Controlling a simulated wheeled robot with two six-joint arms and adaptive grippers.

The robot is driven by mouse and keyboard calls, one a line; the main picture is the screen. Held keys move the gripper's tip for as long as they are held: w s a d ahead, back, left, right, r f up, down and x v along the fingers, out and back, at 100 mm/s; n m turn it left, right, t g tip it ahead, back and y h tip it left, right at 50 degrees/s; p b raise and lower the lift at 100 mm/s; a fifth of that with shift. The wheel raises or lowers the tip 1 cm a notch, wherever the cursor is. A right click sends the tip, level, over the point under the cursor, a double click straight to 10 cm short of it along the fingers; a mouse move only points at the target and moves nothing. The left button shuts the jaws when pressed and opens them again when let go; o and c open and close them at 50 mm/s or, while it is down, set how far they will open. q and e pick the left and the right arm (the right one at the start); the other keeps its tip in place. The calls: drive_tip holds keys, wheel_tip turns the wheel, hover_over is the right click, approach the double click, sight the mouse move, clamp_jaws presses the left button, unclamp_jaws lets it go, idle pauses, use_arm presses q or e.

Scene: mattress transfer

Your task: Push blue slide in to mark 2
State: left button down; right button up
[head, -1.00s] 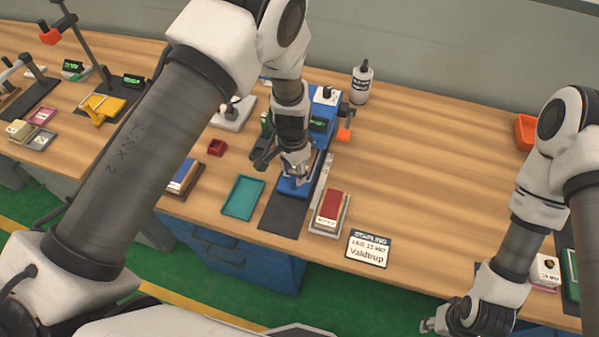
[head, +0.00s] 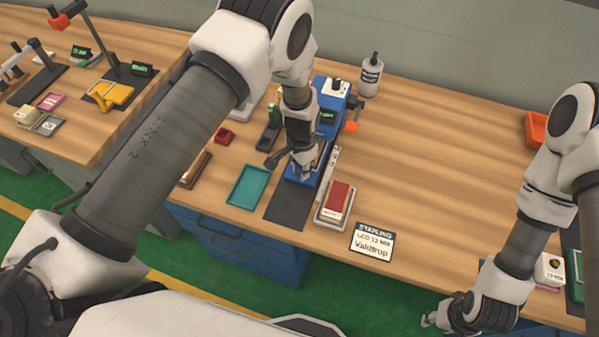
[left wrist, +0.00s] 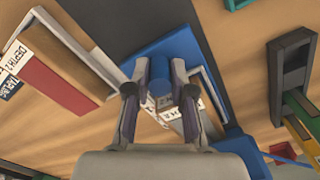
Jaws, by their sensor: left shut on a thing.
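The blue slide (head: 296,181) lies on a dark mat (head: 289,212) in front of the blue device (head: 334,90). In the left wrist view the blue slide (left wrist: 182,46) shows a round blue knob (left wrist: 160,84) between my fingers. My left gripper (head: 304,174) is shut on this knob; it also shows in the left wrist view (left wrist: 160,100). A pale scale strip (head: 328,174) runs along the slide's right side; its marks are too small to read. My right gripper (head: 430,320) is low at the table's front edge, and its fingers are unclear.
A teal tray (head: 248,186) lies left of the mat. A tray with a red block (head: 338,197) and a label card (head: 373,241) lie to the right. A bottle (head: 371,75) stands behind. An orange bin (head: 536,130) is far right. The table's middle right is clear.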

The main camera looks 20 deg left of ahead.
use_arm(q)
drive_tip(key=shift+w+f+b, duration=0.35)
drive_tip(key=shift+w+b, duration=0.05)
drive_tip(key=shift+w, duration=0.35)
drive_tip(key=shift+w+r, duration=0.15)
drive_tip(key=shift+w, duration=0.1)
drive_tip(key=shift+r, duration=0.1)
use_arm(e)
drive_tip(key=shift+f, duration=0.95)
use_arm(q)
drive_tip(key=shift+s, duration=0.1)
drive_tip(key=c, duration=1)
unclamp_jaws()
use_arm(e)
drive_tip(key=shift+w, duration=0.1)
use_arm(q)
drive_tip(key=r, duration=1.2)
drive_tip(key=shift+w, duration=0.2)
